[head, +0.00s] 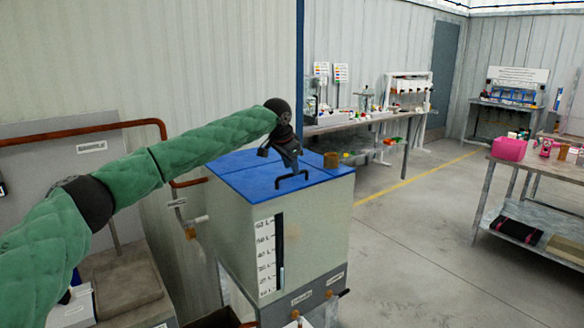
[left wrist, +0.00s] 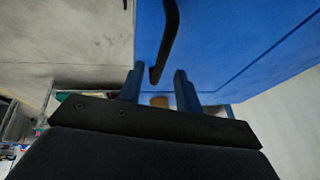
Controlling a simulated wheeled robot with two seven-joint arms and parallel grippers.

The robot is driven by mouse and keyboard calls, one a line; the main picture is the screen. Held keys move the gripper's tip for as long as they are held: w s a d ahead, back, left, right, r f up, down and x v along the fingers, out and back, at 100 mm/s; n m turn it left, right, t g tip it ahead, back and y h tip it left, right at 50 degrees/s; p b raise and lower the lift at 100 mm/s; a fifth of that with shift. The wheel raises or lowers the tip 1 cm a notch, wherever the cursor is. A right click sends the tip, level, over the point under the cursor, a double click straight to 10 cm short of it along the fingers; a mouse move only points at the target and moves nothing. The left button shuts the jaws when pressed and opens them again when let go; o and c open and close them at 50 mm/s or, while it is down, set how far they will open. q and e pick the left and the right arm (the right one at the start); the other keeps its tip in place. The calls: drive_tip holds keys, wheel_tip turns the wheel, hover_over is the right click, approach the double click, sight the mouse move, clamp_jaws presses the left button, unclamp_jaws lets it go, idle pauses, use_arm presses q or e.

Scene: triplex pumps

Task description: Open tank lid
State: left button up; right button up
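The tank (head: 270,230) is a pale box with a level scale on its front. Its blue lid (head: 245,180) lies flat and closed on top, with a black handle (head: 292,180) near the front edge. My left gripper (head: 290,163) is above the lid, just behind the handle in the head view. In the left wrist view its two fingers (left wrist: 160,88) are apart, and the end of the black handle (left wrist: 166,45) shows between and beyond them. Contact with the handle cannot be told. The blue lid (left wrist: 220,40) fills the upper right there. My right gripper is not in view.
A copper pipe (head: 90,133) runs along the wall at left. Workbenches (head: 360,122) stand behind, and a table (head: 535,165) at right. The floor (head: 420,240) right of the tank is clear.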

use_arm(q)
drive_tip(key=shift+x, duration=0.9)
drive_tip(key=shift+c, duration=0.2)
clamp_jaws()
drive_tip(key=shift+r, duration=0.1)
